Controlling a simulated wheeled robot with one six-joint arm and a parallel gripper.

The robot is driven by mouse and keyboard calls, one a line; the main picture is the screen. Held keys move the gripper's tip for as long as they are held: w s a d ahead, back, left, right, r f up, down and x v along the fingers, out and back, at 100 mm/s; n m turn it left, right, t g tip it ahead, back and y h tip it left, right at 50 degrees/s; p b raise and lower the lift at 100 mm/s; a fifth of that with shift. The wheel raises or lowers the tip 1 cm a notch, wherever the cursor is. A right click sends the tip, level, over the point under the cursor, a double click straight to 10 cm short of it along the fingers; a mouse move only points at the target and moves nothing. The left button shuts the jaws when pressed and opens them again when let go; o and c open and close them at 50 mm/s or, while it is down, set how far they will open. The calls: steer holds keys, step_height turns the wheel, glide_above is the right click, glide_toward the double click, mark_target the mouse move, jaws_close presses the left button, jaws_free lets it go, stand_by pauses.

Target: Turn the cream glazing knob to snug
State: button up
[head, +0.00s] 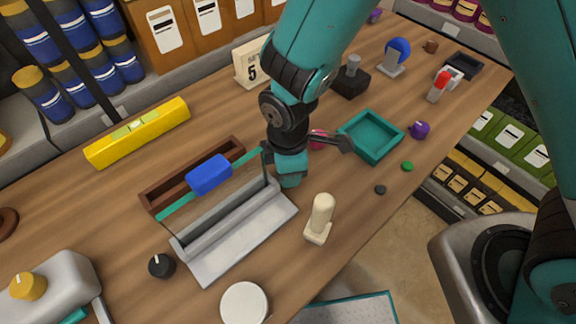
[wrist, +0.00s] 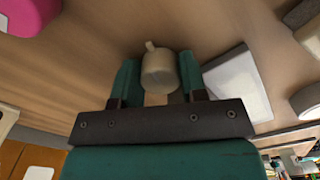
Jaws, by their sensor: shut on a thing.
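The cream knob (wrist: 158,72) is a short round cylinder with a small pointer on its upper edge. In the wrist view it sits between the two teal fingers of my gripper (wrist: 160,84), which is shut on it. In the head view my gripper (head: 290,172) is low over the table, at the right end of the grey glazing frame (head: 245,235). The knob cannot be made out there, hidden by the gripper. I cannot tell which way the pointer lies relative to any mark.
A cream post on a square base (head: 319,220) stands close to the gripper's lower right. A black knob (head: 161,266) is at lower left.

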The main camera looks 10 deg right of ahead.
stand_by(0.3)
steer(key=o, duration=0.9)
